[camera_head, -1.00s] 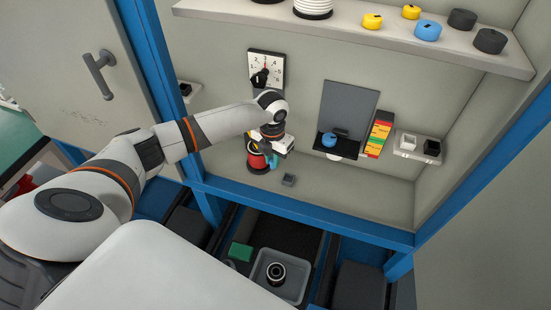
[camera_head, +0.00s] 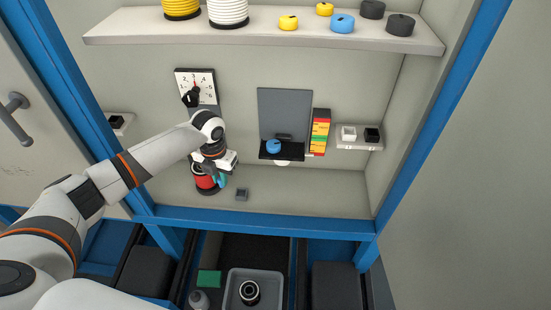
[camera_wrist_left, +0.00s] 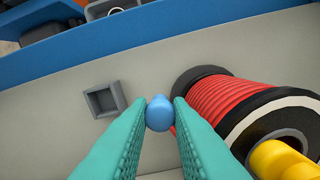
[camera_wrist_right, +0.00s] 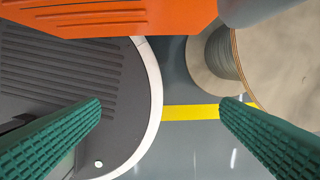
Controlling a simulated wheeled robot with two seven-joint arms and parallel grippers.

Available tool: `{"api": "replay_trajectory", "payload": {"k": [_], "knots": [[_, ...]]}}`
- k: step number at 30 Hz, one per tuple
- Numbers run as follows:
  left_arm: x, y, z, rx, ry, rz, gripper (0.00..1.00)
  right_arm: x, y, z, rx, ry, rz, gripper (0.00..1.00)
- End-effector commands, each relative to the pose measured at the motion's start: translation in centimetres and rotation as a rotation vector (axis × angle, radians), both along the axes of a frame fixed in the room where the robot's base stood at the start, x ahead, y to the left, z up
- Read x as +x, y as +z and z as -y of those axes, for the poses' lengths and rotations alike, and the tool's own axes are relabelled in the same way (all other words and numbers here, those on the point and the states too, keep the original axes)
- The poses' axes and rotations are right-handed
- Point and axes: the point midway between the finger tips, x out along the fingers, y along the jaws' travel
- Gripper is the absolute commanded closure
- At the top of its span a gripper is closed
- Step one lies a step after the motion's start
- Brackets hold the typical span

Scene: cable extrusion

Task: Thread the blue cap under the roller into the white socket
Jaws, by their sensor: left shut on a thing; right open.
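My left gripper (camera_wrist_left: 160,104) is shut on a small blue cap (camera_wrist_left: 159,114), held between its teal fingertips in the left wrist view. In the head view this gripper (camera_head: 220,180) is low in the cabinet beside a red spool (camera_head: 205,184); the cap is too small to tell there. A white square socket (camera_head: 349,133) sits on a small right-hand ledge. A white rounded part (camera_head: 282,163) shows under a black ledge; I cannot tell whether it is the roller. My right gripper (camera_wrist_right: 160,101) is open and empty in the right wrist view, over the floor.
A grey square socket (camera_head: 241,194) stands on the cabinet floor right of the spool. A black socket (camera_head: 371,135) is beside the white one. A blue disc (camera_head: 273,146) rests on the black ledge. A dial (camera_head: 195,88) is on the back wall. The cabinet floor's right part is clear.

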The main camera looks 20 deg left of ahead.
Motion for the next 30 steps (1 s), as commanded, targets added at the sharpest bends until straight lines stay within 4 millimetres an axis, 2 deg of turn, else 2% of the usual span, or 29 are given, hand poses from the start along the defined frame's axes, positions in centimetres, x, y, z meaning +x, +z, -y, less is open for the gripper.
{"api": "replay_trajectory", "payload": {"k": [12,17,23,30], "knots": [[0.0,0.0,-0.1,0.002,0.004,-0.001,1.0,-0.1,0.0,-0.3,0.004,0.001,-0.002,0.14],[-0.1,0.3,0.3,0.001,0.057,0.0,1.0,-0.1,0.0,-0.5,0.006,0.002,-0.002,0.14],[-0.5,1.4,1.6,0.0,0.242,0.002,1.0,-0.2,0.0,-0.5,0.006,0.002,-0.003,0.14],[-1.3,3.0,3.6,0.0,0.545,0.002,1.0,-0.2,0.0,-0.5,0.005,0.002,-0.003,0.14]]}}
